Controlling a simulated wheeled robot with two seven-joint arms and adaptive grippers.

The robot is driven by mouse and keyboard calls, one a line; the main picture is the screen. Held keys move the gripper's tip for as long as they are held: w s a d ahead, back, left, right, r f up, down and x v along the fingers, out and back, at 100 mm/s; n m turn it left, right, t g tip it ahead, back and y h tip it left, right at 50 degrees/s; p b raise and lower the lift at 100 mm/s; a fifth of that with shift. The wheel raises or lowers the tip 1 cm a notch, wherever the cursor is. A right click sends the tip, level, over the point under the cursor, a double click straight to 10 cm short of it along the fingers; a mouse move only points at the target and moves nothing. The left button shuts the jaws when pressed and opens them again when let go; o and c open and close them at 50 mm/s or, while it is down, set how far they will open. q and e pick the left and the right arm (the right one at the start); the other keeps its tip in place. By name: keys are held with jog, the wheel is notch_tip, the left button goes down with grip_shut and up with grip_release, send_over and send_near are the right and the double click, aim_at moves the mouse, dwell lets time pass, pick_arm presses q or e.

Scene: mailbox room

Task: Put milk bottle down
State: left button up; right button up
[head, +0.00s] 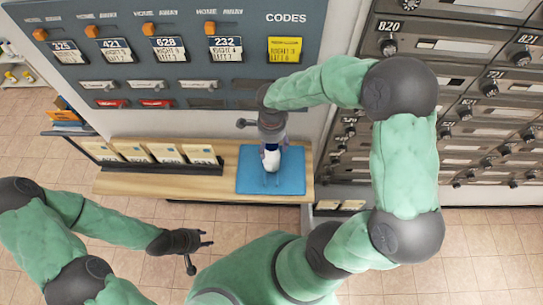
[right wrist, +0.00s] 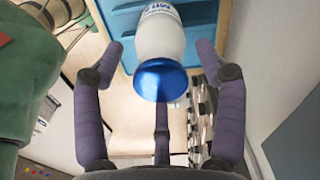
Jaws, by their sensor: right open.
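The milk bottle (head: 270,163) is white with a blue cap and blue lettering. In the head view it is over the blue mat (head: 292,185) on the wooden shelf, partly hidden by my right gripper (head: 271,148). In the right wrist view the bottle (right wrist: 160,38) points its cap at the camera, with the blue mat (right wrist: 122,20) behind it. The spread fingers of my right gripper (right wrist: 165,55) are on both sides of it, with gaps visible. I cannot tell whether the base touches the mat. My left gripper (head: 208,242) is open and empty, away from the shelf.
A dark rack with several cards (head: 165,153) stands on the shelf (head: 225,160) left of the mat. A grey codes panel (head: 180,60) is on the wall above. Metal mailboxes (head: 465,100) fill the right side. Tiled floor (head: 110,220) lies in front.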

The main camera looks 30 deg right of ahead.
grip_shut()
